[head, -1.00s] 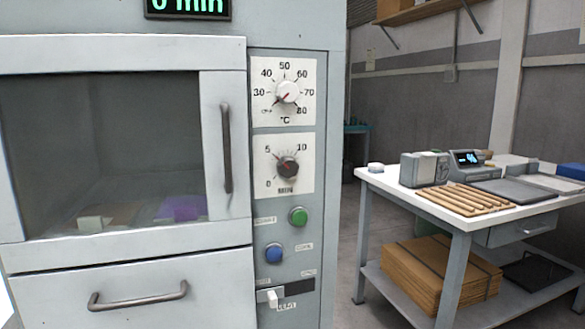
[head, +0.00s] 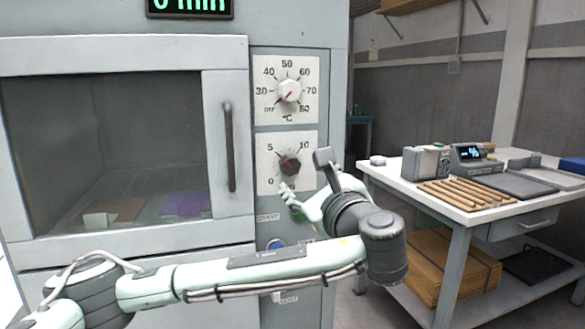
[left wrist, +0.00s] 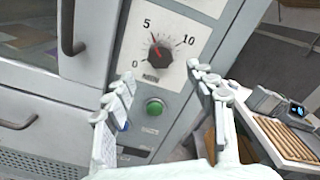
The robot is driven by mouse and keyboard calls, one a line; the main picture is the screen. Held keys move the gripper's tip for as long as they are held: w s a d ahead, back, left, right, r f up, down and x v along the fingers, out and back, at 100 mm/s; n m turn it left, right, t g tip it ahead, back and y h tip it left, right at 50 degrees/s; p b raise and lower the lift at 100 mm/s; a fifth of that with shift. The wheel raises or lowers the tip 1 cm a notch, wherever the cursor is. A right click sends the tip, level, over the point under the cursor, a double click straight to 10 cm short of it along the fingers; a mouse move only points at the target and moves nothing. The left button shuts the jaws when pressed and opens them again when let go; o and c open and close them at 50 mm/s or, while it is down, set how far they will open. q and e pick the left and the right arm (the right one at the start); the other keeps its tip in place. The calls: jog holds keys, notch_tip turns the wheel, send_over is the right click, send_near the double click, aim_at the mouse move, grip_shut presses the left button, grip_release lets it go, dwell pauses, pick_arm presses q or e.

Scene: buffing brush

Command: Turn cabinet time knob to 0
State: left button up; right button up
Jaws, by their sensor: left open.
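The time knob (head: 289,163) is a dark round knob on a white MIN dial plate, right of the cabinet door. It also shows in the left wrist view (left wrist: 160,56), with its red pointer toward the 5 mark, away from the 0. My left gripper (head: 291,196) is just below the knob in the head view. In the left wrist view, its two pale fingers (left wrist: 163,80) are spread wide apart, with the knob above the gap and nothing between them. My arm hides part of the dial's lower right and the green button in the head view. My right gripper is not in view.
A white temperature knob (head: 289,90) sits above the time dial. The cabinet's vertical door handle (head: 229,147) stands left of the dials. A green button (left wrist: 154,106) lies below the time dial. A workbench (head: 470,212) with wooden rods stands at right.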

aim_at(291, 167)
pick_arm(q)
jog(key=p+x, duration=0.1)
jog(key=x, duration=0.6)
jog(key=shift+w+a, duration=0.1)
jog(key=shift+w, duration=0.25)
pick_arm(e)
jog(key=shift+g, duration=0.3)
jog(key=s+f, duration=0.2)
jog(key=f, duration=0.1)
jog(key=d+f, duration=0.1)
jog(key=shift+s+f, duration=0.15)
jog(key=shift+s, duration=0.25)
pick_arm(q)
jog(key=shift+c, duration=0.2)
jog(key=c, duration=1.1)
